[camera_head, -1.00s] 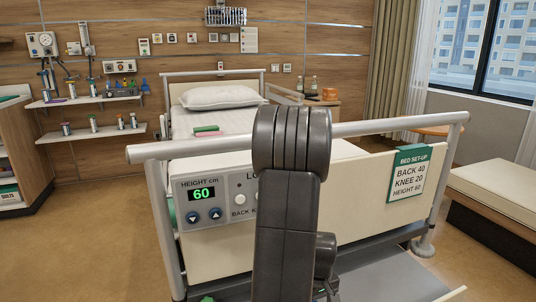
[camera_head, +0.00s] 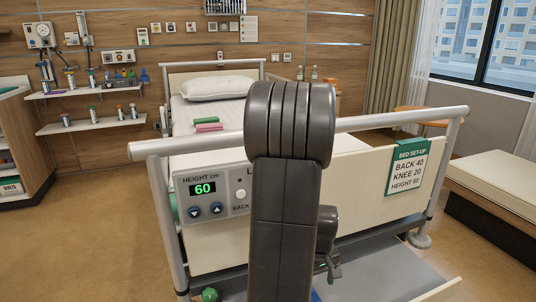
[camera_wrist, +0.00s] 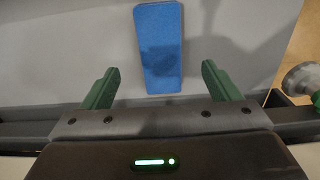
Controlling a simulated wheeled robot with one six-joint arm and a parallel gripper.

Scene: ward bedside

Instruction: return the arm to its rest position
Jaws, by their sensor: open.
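My gripper (camera_wrist: 160,90) shows in the wrist view with its two green fingers wide apart and nothing between them. Beyond the fingertips a blue flat pad (camera_wrist: 160,48) lies on a grey surface. In the head view my dark grey arm stands upright in front of the bed's foot end and hides part of the control panel. Only a small part of the gripper end (camera_head: 331,268) shows low beside the arm, too small there to read the fingers.
The bed's foot rail (camera_head: 395,122) runs across behind my arm. The control panel (camera_head: 212,195) reads height 60. A sign (camera_head: 409,165) reads back 40, knee 20, height 60. A bench (camera_head: 500,185) stands at the right. Open floor (camera_head: 100,240) lies at the left.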

